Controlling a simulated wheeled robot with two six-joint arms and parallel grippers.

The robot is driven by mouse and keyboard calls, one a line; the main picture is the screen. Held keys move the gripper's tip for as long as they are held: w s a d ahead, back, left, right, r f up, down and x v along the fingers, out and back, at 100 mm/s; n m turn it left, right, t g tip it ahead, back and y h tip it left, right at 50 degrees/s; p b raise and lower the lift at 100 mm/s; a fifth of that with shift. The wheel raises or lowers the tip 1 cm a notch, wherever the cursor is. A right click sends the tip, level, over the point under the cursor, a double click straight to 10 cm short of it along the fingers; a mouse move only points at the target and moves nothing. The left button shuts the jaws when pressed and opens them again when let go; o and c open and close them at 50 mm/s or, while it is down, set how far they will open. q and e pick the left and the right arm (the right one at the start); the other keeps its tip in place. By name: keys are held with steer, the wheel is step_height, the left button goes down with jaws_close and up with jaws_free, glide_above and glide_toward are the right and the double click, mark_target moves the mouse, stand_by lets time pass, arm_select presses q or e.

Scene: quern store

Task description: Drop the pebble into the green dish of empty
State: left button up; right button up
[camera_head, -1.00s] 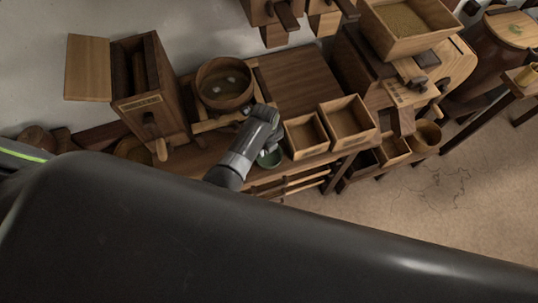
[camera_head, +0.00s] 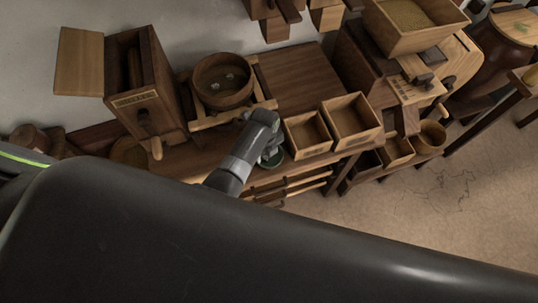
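The small green dish (camera_head: 274,161) stands at the front edge of the wooden bench, left of two square wooden boxes. My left gripper (camera_head: 268,152) is directly over the dish and covers much of it. I see the gripper from above and behind, so its fingertips are largely hidden and I cannot tell whether it is open or shut. No pebble shows at the gripper. A round wooden bowl (camera_head: 222,98) behind the gripper holds small pale pebbles (camera_head: 229,76). My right gripper is not in view.
Two open wooden boxes (camera_head: 308,134) (camera_head: 351,123) stand close right of the dish. A tall wooden case (camera_head: 150,95) stands to the left. A flat board (camera_head: 298,78) lies behind. My dark arm fills the foreground.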

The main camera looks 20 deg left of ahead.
arm_select(q)
steer(key=shift+r, duration=0.15)
step_height(320, 180, up, 17)
steer(key=p, duration=0.5)
stand_by(0.4)
stand_by(0.5)
